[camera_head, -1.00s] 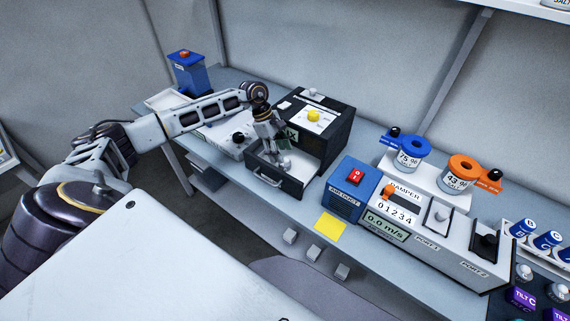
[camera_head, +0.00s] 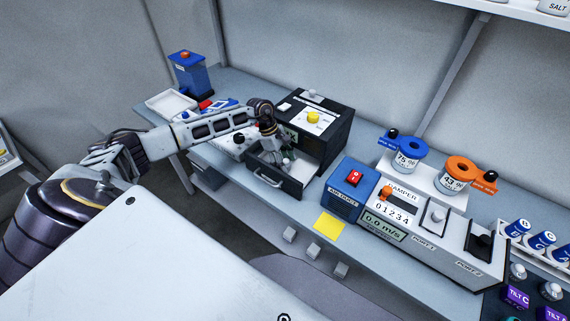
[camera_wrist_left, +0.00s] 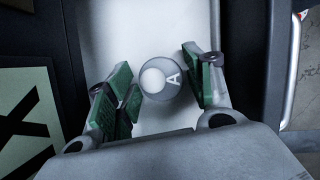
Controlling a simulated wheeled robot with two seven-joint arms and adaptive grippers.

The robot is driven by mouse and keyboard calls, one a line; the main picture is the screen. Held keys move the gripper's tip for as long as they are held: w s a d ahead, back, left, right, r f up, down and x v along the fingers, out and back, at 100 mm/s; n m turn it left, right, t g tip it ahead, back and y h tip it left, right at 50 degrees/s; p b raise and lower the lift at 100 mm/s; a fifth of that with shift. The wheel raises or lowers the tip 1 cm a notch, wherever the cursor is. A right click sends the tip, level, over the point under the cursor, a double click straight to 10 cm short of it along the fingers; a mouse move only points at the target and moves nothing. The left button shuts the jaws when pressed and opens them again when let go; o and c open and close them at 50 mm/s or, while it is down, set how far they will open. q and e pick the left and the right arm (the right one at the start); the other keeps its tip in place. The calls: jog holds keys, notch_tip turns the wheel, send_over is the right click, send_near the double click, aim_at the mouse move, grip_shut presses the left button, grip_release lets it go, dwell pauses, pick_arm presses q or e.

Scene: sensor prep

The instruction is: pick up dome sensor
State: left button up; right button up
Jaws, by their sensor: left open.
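The dome sensor (camera_wrist_left: 168,82) is a small grey disc with a pale dome and a letter A. In the left wrist view it lies on the white floor of the open drawer (camera_wrist_left: 147,32), between my two green-padded fingers. My left gripper (camera_wrist_left: 162,88) is open around it, with a gap visible on the right side. In the head view my left gripper (camera_head: 277,160) reaches down into the drawer (camera_head: 290,187) of the black box (camera_head: 328,125), and hides the sensor there. My right gripper is not in view.
A blue air duct unit (camera_head: 345,202) and a damper panel (camera_head: 400,222) stand right of the drawer. Blue (camera_head: 408,150) and orange (camera_head: 461,170) ring jars sit behind the panel. A white tray (camera_head: 165,103) lies left. The drawer walls close in around my gripper.

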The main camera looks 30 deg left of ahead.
aim_at(284, 160)
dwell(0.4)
pick_arm(q)
jog(key=c, duration=0.8)
jog(key=shift+r, duration=0.15)
notch_tip(284, 160, up, 18)
jog(key=b, duration=0.3)
jog(key=shift+f, duration=0.2)
